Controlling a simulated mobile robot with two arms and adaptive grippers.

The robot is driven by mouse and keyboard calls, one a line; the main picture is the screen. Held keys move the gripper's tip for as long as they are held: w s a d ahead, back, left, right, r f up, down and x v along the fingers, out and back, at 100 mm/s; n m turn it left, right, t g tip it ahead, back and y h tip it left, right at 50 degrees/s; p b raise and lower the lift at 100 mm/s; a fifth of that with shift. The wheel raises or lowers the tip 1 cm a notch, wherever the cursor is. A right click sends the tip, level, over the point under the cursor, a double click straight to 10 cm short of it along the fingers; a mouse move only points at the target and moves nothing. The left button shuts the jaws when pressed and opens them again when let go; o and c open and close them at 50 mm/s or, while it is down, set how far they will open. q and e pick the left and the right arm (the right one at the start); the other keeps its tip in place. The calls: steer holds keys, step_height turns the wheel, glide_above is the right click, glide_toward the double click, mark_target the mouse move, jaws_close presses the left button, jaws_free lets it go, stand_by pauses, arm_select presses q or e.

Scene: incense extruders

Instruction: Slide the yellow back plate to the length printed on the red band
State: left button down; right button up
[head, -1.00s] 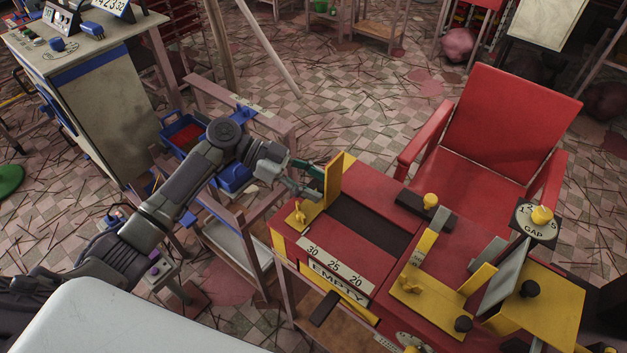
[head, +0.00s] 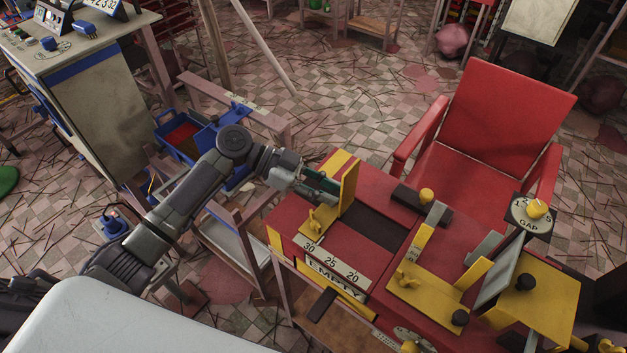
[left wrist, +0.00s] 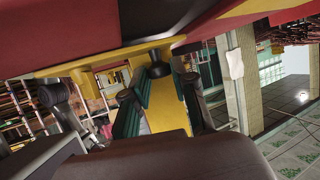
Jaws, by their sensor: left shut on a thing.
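The yellow back plate (head: 349,188) stands upright on a yellow foot with a yellow wing nut (head: 317,221), on top of the red machine (head: 375,278). Its foot is near the 30 end of the white scale (head: 333,262), which reads 30, 25, 20; the exact reading cannot be told. My left gripper (head: 325,187) is shut on the plate from the left side. In the left wrist view the yellow plate (left wrist: 165,112) shows between the teal finger pads. A red band with a printed length cannot be made out. My right gripper is not in view.
Right of the plate is a dark channel (head: 376,228), then a yellow front plate (head: 425,293) with its own wing nut. A red chair (head: 485,130) is behind. A blue bin (head: 182,140) stands left.

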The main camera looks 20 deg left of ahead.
arm_select(q)
steer(key=c, duration=1)
jaws_free()
steer(key=shift+o, duration=0.2)
steer(key=v, duration=1.2)
